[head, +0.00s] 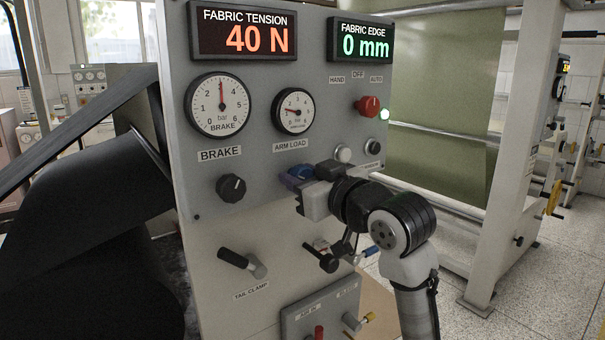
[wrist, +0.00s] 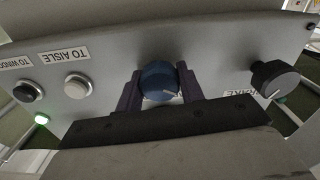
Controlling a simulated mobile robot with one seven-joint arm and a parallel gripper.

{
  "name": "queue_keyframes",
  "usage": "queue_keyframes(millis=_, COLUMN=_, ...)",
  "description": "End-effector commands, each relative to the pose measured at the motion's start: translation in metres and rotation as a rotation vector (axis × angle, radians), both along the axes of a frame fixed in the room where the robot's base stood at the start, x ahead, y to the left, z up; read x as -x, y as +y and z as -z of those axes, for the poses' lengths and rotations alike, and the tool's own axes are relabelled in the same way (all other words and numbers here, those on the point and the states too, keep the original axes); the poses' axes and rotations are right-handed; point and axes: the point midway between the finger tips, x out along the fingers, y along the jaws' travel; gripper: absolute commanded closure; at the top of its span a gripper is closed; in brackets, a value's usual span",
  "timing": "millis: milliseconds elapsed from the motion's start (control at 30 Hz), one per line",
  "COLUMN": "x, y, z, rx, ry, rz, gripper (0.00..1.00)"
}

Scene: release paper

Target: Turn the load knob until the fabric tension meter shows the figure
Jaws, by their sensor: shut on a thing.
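The fabric tension meter (head: 243,34) at the top of the panel reads 40 N in orange. The blue load knob (wrist: 159,80) sits on the panel, below the ARM LOAD label (head: 290,146) in the head view. My gripper (wrist: 158,88) is shut on the blue knob, one dark finger on each side of it. In the head view my gripper (head: 290,182) reaches the panel from the right and hides part of the knob. The ARM LOAD gauge (head: 293,111) has its needle pointing left, at a low figure.
The black brake knob (head: 231,188) is left of my gripper, under the brake gauge (head: 218,104). A white button (head: 343,153), a dark button (head: 372,146) and a red switch (head: 367,105) are to the right. The tail clamp handle (head: 242,262) sticks out below.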

Motion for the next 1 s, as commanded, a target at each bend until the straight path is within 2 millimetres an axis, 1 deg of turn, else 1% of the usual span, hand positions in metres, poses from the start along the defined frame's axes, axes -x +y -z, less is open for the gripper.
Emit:
queue_keyframes(millis=200, x=0.000, y=0.000, z=0.000, rx=0.000, ry=0.000, rz=0.000, gripper=0.85)
queue_keyframes(millis=233, x=0.000, y=0.000, z=0.000, rx=0.000, ry=0.000, rz=0.000, gripper=0.61)
queue_keyframes(millis=400, x=0.000, y=0.000, z=0.000, rx=0.000, ry=0.000, rz=0.000, gripper=0.41)
queue_keyframes(millis=667, x=0.000, y=-0.001, z=0.000, rx=0.001, ry=-0.001, rz=0.000, gripper=0.41)
queue_keyframes(millis=767, x=0.004, y=-0.004, z=0.001, rx=0.000, ry=-0.002, rz=0.002, gripper=0.41)
queue_keyframes(millis=867, x=0.015, y=-0.012, z=0.001, rx=-0.001, ry=-0.002, rz=0.002, gripper=0.41)
queue_keyframes(millis=1000, x=0.039, y=-0.030, z=0.002, rx=0.000, ry=-0.003, rz=0.004, gripper=0.41)
